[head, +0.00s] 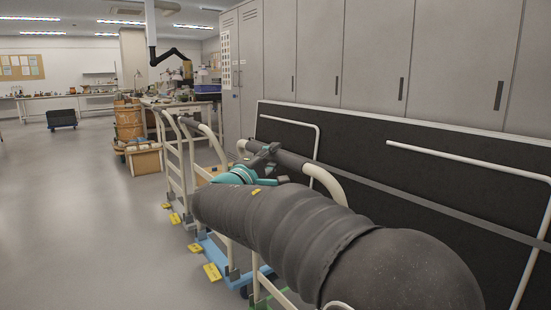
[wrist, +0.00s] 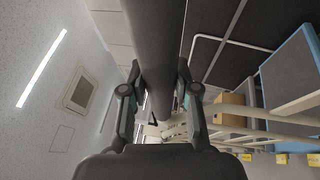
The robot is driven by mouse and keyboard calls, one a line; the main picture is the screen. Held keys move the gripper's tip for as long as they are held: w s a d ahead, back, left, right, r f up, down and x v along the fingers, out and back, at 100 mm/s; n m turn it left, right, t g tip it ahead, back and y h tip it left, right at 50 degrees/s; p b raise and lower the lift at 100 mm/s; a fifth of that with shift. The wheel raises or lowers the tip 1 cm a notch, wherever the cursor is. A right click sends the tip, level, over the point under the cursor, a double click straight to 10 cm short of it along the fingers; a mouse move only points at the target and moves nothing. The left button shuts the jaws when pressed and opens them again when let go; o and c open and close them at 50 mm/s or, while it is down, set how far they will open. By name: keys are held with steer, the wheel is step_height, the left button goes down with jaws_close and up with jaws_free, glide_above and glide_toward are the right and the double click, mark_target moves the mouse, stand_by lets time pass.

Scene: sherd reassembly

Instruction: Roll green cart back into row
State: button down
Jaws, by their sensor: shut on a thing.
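The green cart (head: 277,294) is mostly hidden behind my arm. Parts of its green base show low in the head view, below its cream push frame (head: 331,188). My gripper (head: 268,154) is shut on the dark handle grip of this frame. In the wrist view the dark handle bar (wrist: 152,40) runs between the two fingers of my gripper (wrist: 160,92). Just ahead is a blue cart (head: 214,250) with a cream frame. More cream-framed carts (head: 170,150) stand in line beyond it. Yellow pedals (head: 212,272) stick out on their left side.
A black panel (head: 360,150) with cream rails and grey lockers (head: 370,50) line the right side. A cardboard box (head: 145,160) and a wooden barrel (head: 128,120) stand past the carts. The floor (head: 80,220) on the left is open.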

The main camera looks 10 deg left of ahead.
steer(key=c, duration=0.8)
jaws_free()
steer(key=shift+w+d, duration=0.25)
steer(key=shift+d, duration=0.1)
steer(key=shift+c, duration=0.2)
steer(key=shift+s+a, duration=0.1)
steer(key=shift+a, duration=0.15)
steer(key=shift+s+a+f, duration=0.1)
steer(key=shift+s+a, duration=0.15)
steer(key=shift+s, duration=0.25)
steer(key=v, duration=1)
steer(key=shift+s, duration=0.4)
steer(key=shift+a+f, duration=0.1)
